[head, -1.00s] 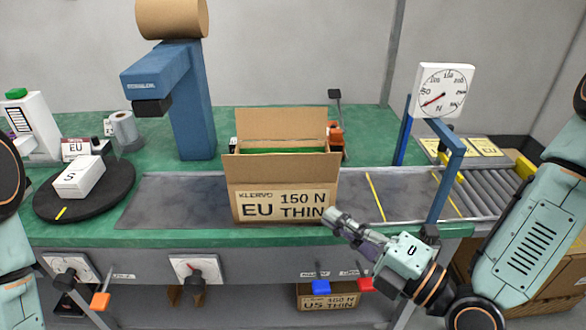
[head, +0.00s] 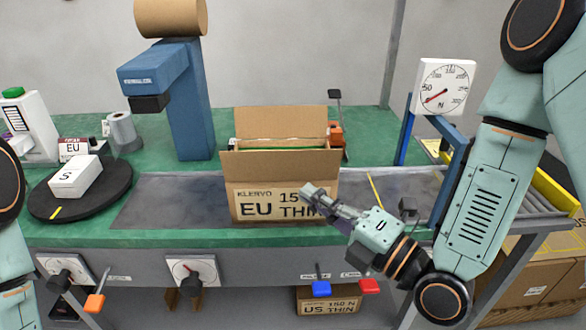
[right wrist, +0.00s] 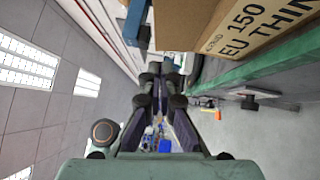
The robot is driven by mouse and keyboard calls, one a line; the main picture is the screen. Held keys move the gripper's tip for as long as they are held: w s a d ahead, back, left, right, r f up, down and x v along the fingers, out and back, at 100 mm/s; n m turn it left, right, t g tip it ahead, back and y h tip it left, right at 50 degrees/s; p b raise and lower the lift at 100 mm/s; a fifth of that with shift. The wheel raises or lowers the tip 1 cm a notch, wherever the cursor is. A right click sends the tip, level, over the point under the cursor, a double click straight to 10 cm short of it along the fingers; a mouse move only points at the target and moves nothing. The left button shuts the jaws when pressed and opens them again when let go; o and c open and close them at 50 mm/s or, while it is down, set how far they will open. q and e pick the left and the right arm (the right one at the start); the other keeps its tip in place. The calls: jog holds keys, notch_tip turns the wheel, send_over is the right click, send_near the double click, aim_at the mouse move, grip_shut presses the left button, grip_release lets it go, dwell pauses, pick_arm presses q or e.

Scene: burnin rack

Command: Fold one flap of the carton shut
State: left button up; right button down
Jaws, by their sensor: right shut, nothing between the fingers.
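The carton (head: 262,206), marked EU 150 N THIN, stands on the grey belt in the middle of the head view. Its back flap (head: 281,121) stands up, and its near flap (head: 280,163) hangs outward at the front above the printed label. A green item shows inside the opening. My right gripper (head: 308,192) is shut and empty, in front of the carton's right part and covering some of its label. In the right wrist view the closed fingers (right wrist: 157,70) show below and left of the carton's printed wall (right wrist: 262,25).
A blue tape post (head: 190,105) stands behind left of the carton. A force gauge (head: 444,88) on a blue frame stands at the right. A black turntable (head: 110,197) holds a white box (head: 76,178). Levers and knobs line the table's front.

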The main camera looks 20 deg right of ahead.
aim_at(276, 155)
jog(key=w, duration=0.2)
jog(key=w+a+r, duration=0.1)
jog(key=w, duration=0.5)
jog(key=shift+a+r, duration=0.2)
jog(key=shift+a, duration=0.1)
jog(key=shift+a, duration=0.1)
